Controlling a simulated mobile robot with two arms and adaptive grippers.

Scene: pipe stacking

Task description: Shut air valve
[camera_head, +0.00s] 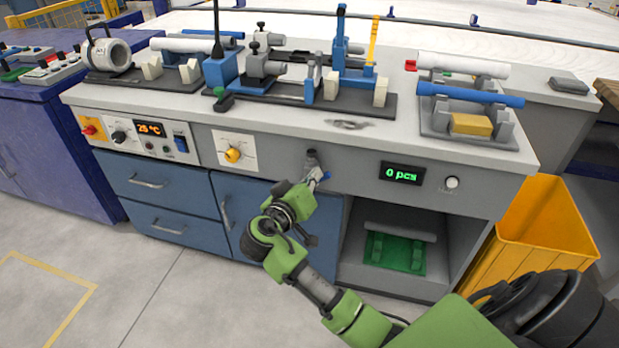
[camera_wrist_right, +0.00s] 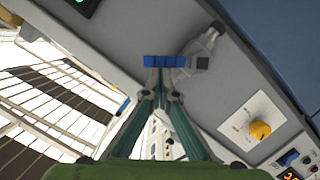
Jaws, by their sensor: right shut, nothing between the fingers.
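The air valve (camera_head: 312,158) is a small grey fitting on the front panel of the workbench, with a blue handle (camera_head: 323,176). In the right wrist view the valve's grey body (camera_wrist_right: 199,50) shows with its blue handle (camera_wrist_right: 165,61) lying across the picture. My right gripper (camera_head: 313,184) is at the valve. In the wrist view its fingertips (camera_wrist_right: 161,94) are together, at the blue handle, with nothing between them. I cannot tell whether they touch the handle. My left gripper is not in view.
A yellow knob (camera_head: 233,155) is left of the valve. A counter display (camera_head: 402,173) reading 0 pcs and a white button (camera_head: 452,183) are to its right. Pipes and fixtures stand on the benchtop (camera_head: 355,124). A yellow bin (camera_head: 530,225) is at the bench's right end.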

